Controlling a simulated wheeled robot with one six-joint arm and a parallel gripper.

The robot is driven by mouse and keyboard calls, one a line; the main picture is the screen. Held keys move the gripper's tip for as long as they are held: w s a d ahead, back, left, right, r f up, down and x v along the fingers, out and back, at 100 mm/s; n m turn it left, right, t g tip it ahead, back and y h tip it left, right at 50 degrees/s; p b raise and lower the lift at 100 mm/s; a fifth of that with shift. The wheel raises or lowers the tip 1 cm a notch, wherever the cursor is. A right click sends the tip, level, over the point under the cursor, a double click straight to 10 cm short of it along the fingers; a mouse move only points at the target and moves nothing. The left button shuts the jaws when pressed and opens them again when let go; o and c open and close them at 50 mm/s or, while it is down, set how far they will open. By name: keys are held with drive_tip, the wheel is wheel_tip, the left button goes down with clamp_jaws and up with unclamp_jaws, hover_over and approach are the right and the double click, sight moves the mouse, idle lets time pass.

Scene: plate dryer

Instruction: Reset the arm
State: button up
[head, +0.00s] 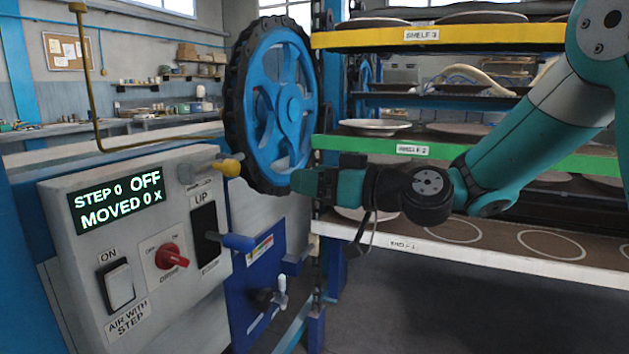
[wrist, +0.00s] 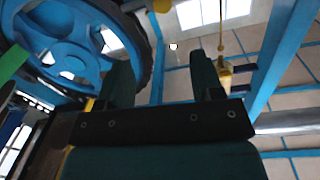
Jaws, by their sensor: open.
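My gripper (head: 305,182) is in the middle of the head view, in front of the lower right of the blue wheel, its fingers pointing left. In the wrist view, its two dark green fingers (wrist: 165,82) stand apart with nothing between them. My teal and grey arm reaches in from the right, in front of the rack. The blue handwheel (head: 277,100) with a black rim is behind the gripper; it also shows at upper left in the wrist view (wrist: 62,40). Whether the gripper touches the wheel cannot be told.
The rack's yellow (head: 500,37), green (head: 560,158) and white (head: 460,258) shelves hold plates.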

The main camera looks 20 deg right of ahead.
drive_tip(key=s+a+f+n+g+h, duration=0.1)
drive_tip(key=s+a+f+g+h, duration=0.2)
drive_tip(key=s, duration=0.4)
drive_tip(key=s+a+f+n+g, duration=0.1)
drive_tip(key=s+a+f+g, duration=0.15)
drive_tip(key=s+g, duration=0.35)
drive_tip(key=s+d+f+m+g+h, duration=0.1)
drive_tip(key=s+d+f+h, duration=0.2)
drive_tip(key=s, duration=0.4)
drive_tip(key=s+d+f+m+g+h, duration=0.2)
drive_tip(key=s+d+h, duration=0.1)
drive_tip(key=s, duration=0.5)
wheel_tip(320, 180, up, 12)
drive_tip(key=p, duration=1.2)
drive_tip(key=shift+d+p, duration=0.3)
drive_tip(key=shift+d, duration=0.1)
